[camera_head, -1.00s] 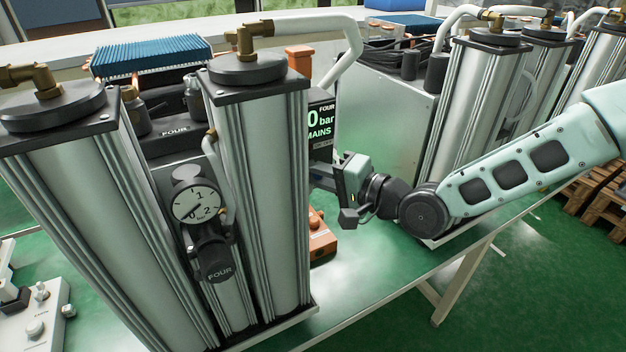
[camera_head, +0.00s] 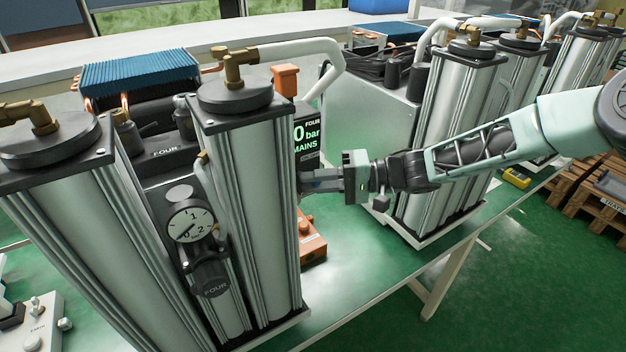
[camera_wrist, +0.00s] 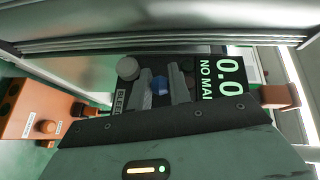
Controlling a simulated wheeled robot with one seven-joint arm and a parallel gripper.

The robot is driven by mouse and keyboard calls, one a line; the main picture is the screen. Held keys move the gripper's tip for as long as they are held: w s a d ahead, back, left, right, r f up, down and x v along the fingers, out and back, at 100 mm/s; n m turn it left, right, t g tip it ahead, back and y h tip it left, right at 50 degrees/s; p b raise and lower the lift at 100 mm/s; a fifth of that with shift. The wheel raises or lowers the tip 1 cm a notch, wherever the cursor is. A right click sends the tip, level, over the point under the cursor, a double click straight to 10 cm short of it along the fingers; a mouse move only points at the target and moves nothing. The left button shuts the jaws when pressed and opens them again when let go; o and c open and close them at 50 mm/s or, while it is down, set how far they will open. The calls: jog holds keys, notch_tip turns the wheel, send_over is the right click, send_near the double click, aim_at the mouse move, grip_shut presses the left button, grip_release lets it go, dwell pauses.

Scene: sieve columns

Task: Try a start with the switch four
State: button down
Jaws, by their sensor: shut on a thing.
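The control panel of unit four has a black display (camera_head: 307,133) reading "FOUR", "0 bar" and "MAINS", partly hidden by a metal column. In the wrist view the display (camera_wrist: 222,78) reads "0.0" and "NO MAI". My gripper (camera_head: 305,183) is level with the panel below the display, its tips partly hidden behind the column. In the wrist view my gripper (camera_wrist: 163,88) is shut on a small blue switch (camera_wrist: 160,85). A round grey knob (camera_wrist: 128,68) and a "BLEED" label (camera_wrist: 121,101) are beside the fingers. The switch's lettering is not readable.
Unit four's silver column (camera_head: 247,200) stands close left of my gripper. Its gauge (camera_head: 190,222) points near 0. An orange box (camera_head: 312,246) sits below on the green bench. Another unit's columns (camera_head: 450,140) stand right, behind my arm. Bare bench shows between.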

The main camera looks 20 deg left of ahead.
jog(key=shift+w+d+n+g+h+b, duration=0.1)
jog(key=shift+w+n+g+h+b, duration=0.25)
jog(key=shift+n+g, duration=0.65)
jog(key=c, duration=1.6)
grip_release()
jog(key=shift+w+d, duration=0.1)
jog(key=b+v, duration=0.5)
jog(key=v, duration=1.2)
jog(key=shift+w+b, duration=0.25)
jog(key=shift+b, duration=0.1)
